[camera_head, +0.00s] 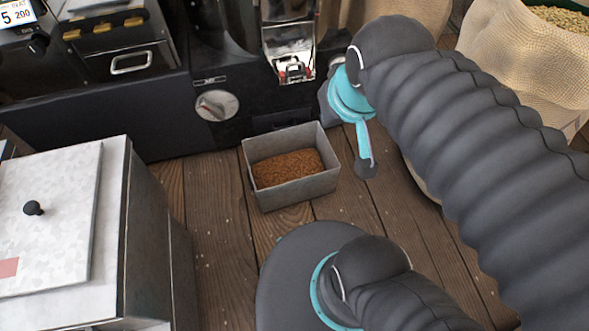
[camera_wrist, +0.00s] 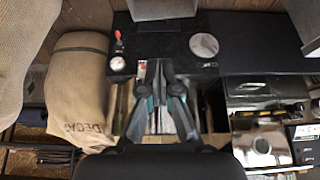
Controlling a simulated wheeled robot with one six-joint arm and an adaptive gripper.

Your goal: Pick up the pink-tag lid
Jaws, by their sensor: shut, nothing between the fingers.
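The pink-tag lid (camera_head: 55,220) is a flat, pale speckled metal plate with a small black knob and a pink tag at its front left edge. It lies on a metal box (camera_head: 150,235) at the left of the head view, cut off by the picture's edge. I cannot make it out with certainty in the wrist view. My gripper (camera_wrist: 157,66) shows in the wrist view with its dark fingers together and empty. In the head view the arm reaches up at the right, well away from the lid; the fingers cannot be made out clearly there.
A grey bin (camera_head: 258,200) of brown grounds stands on the wooden floor, between the metal box and my arm. A dark machine (camera_head: 120,120) with a round dial runs along the back. A burlap sack (camera_head: 520,60) stands at the upper right; another sack (camera_wrist: 75,90) shows in the wrist view.

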